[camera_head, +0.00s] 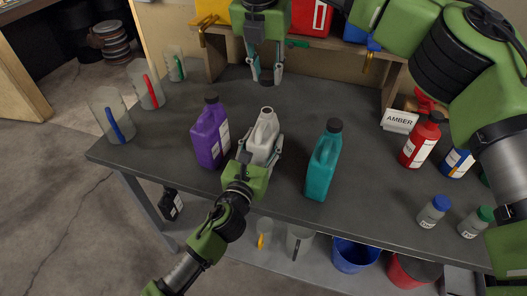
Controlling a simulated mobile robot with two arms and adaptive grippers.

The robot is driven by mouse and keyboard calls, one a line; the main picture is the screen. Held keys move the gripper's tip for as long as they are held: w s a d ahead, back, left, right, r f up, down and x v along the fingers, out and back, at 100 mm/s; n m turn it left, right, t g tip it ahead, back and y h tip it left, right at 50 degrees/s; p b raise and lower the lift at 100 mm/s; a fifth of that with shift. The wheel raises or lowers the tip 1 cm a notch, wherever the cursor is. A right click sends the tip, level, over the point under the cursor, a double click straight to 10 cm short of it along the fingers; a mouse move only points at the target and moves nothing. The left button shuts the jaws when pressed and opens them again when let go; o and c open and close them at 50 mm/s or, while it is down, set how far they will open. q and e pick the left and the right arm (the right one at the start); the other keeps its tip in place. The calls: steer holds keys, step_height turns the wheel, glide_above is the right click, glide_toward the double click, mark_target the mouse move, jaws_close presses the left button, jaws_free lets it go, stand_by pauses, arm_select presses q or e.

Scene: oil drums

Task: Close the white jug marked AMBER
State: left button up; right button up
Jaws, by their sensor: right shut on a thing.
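The white jug (262,133) stands upright on the dark workbench, with its neck open at the top. I see no readable marking on it. My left gripper (260,150) is low at the jug, one finger on each side; whether they press on it is unclear. My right gripper (265,76) points down behind the jug, shut on a small dark cap (266,80). The cap is apart from the jug's neck. A white card reading AMBER (400,120) stands at the right of the bench.
A purple jug (210,136) stands left of the white one, a teal jug (323,163) right. Clear measuring jugs (108,112) line the left edge. Red bottles (420,142) and small white bottles (433,212) are at right. A shelf (210,50) runs along the back.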

mark_target(266, 85)
arm_select(q)
steer(key=c, duration=1)
arm_select(e)
steer(key=shift+f, duration=2.5)
steer(key=shift+f, duration=0.9)
arm_select(q)
jaws_close()
arm_select(e)
steer(key=shift+f, duration=0.55)
